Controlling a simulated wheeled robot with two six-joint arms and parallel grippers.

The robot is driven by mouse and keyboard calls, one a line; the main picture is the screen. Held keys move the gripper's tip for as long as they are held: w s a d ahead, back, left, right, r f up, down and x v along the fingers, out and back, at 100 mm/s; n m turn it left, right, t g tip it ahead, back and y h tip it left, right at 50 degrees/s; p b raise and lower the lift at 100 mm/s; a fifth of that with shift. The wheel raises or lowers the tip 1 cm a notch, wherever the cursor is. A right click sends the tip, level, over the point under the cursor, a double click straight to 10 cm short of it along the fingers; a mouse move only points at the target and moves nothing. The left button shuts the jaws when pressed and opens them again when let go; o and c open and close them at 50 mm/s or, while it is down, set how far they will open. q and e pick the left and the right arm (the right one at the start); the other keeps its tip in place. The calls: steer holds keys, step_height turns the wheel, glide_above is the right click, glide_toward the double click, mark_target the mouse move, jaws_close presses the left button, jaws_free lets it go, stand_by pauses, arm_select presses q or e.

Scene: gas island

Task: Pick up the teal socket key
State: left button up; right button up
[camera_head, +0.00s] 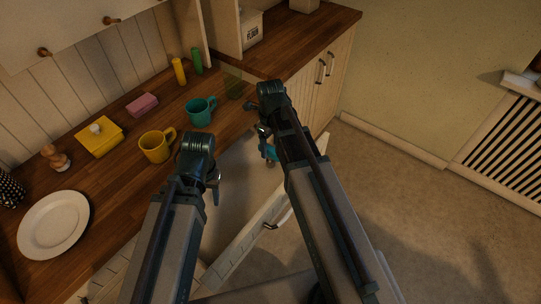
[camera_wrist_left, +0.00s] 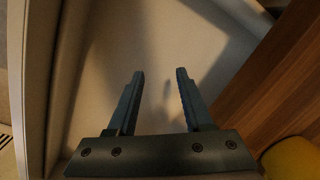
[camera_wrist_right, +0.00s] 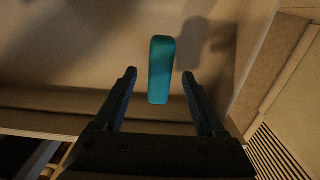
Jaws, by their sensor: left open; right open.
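The teal socket key (camera_wrist_right: 161,68) shows in the right wrist view as a teal bar on the pale floor of an open drawer (camera_head: 237,193). In the head view a bit of teal (camera_head: 268,150) shows beside my right gripper (camera_head: 262,134), which hides much of that spot. My right gripper (camera_wrist_right: 160,92) is open, with its fingers on either side of the key's near end and apart from it. My left gripper (camera_wrist_left: 160,74) is open and empty over the bare drawer floor. It also shows in the head view (camera_head: 215,184), over the drawer's left part.
The wooden counter (camera_head: 215,130) holds a teal mug (camera_head: 201,111), a yellow mug (camera_head: 156,147), a yellow butter dish (camera_head: 99,139), a pink sponge (camera_head: 142,105) and a white plate (camera_head: 53,224). The drawer front with its handle (camera_head: 270,226) stands out. Open floor lies to the right.

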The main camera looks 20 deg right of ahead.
mark_target(270, 155)
arm_select(q)
step_height(270, 155, down, 5)
steer(key=b, duration=0.5)
steer(key=shift+f, duration=0.15)
arm_select(e)
step_height(270, 155, down, 5)
steer(key=shift+f, duration=0.15)
jaws_close()
